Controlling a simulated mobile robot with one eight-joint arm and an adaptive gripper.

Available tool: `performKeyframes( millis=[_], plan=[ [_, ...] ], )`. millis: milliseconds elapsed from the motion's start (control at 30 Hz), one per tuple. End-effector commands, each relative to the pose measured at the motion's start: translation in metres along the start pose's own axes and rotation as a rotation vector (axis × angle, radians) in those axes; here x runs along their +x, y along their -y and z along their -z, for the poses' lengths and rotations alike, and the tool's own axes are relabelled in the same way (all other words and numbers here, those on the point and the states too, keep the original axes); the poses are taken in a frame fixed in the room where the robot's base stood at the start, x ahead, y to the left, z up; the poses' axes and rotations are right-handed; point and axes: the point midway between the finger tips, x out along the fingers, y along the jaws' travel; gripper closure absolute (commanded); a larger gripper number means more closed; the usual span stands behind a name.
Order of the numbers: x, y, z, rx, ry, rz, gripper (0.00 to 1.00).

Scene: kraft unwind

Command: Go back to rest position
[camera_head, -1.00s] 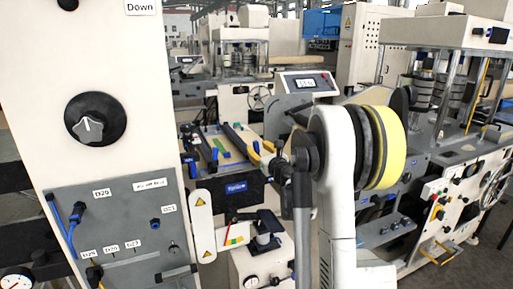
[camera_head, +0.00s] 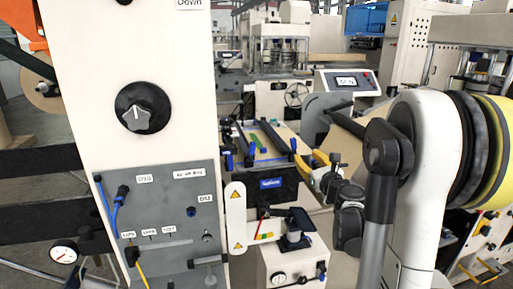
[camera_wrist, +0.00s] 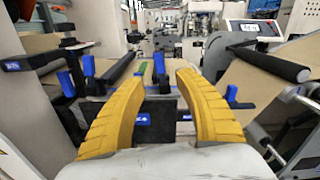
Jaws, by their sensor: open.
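My gripper (camera_head: 315,163) is in the middle of the head view, seen from behind, with its yellow fingers pointing away toward the machine bench. In the wrist view its two yellow fingers (camera_wrist: 158,95) are spread wide apart with nothing between them. Beyond the fingertips is the bench (camera_head: 290,135) with dark rails, blue clamps (camera_wrist: 88,65) and a green strip (camera_wrist: 141,68). The fingers appear apart from these parts. My white arm stands at the right of the head view and hides part of the machine behind it.
A lever with warning labels (camera_head: 236,217) juts out left of my gripper. A tilted display (camera_head: 347,83) is behind. A black-handled bar (camera_wrist: 268,64) extends at right.

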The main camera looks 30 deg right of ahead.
Motion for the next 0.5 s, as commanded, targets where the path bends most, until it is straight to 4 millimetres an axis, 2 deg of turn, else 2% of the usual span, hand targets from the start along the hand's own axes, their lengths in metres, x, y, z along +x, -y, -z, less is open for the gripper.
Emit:
performKeyframes(
  millis=[167, 267, 367, 467, 500],
  plan=[
    [0.000, -0.002, -0.001, -0.007, -0.001, -0.004, 0.60],
    [-0.002, -0.022, -0.008, -0.086, -0.013, -0.044, 0.60],
    [-0.011, -0.072, -0.023, -0.297, -0.036, -0.149, 0.60],
    [-0.036, -0.145, -0.038, -0.642, -0.048, -0.322, 0.60],
    [-0.052, -0.175, -0.041, -0.800, -0.044, -0.402, 0.60]
  ],
)
